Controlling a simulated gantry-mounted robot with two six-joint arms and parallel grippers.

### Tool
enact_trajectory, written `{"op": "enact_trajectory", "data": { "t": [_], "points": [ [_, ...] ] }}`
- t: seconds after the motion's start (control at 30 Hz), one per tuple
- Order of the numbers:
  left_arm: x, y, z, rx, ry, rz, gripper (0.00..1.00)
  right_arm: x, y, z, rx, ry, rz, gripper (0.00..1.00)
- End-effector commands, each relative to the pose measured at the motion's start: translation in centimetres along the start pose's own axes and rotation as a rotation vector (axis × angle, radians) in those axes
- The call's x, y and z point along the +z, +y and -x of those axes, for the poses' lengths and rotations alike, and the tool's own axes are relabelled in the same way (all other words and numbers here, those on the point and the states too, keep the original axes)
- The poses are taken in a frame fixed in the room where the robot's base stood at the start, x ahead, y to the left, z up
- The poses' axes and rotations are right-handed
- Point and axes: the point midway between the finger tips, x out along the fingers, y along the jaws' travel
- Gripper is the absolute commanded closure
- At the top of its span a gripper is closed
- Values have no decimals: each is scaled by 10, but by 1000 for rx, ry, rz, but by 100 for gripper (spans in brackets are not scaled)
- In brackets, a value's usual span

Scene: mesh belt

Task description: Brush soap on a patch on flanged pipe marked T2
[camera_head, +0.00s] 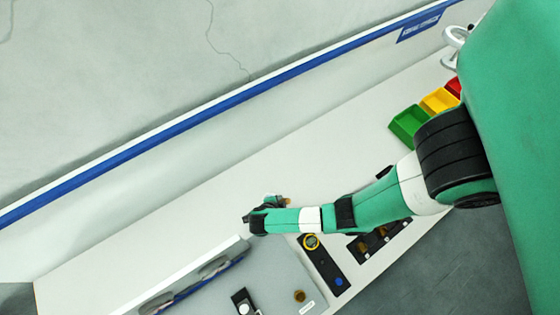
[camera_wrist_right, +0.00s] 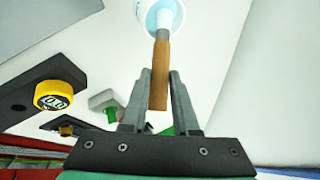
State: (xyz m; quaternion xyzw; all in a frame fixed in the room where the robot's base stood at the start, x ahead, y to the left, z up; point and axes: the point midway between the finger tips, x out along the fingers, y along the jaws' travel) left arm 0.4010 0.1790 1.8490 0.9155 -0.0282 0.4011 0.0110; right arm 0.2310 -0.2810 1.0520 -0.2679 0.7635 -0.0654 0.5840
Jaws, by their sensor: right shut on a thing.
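In the right wrist view, my right gripper (camera_wrist_right: 160,85) is shut on the wooden handle (camera_wrist_right: 161,72) of a brush. In the head view, my right gripper (camera_head: 256,220) is over the white table, and the brush is not clear there. I cannot make out a flanged pipe or a T2 mark. My left gripper is not in view.
Green (camera_head: 408,122), yellow (camera_head: 439,101) and red bins line the back right. A grey panel with a raised white edge (camera_head: 190,272) lies lower left. The left table is clear.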

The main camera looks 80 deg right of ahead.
Motion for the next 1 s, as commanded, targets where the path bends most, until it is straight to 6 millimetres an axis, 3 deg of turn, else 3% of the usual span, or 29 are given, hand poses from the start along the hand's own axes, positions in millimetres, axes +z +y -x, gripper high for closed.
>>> {"op": "enact_trajectory", "data": {
  "t": [0.17, 0.43, 1.0],
  "points": [
    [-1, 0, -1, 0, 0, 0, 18, -1, 0, 1, 2, -1, 1, 100],
    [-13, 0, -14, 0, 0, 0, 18, -8, -11, 24, 1, -1, 0, 100],
    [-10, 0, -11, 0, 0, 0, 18, -22, -29, 60, 0, -1, 0, 100]
  ]
}}
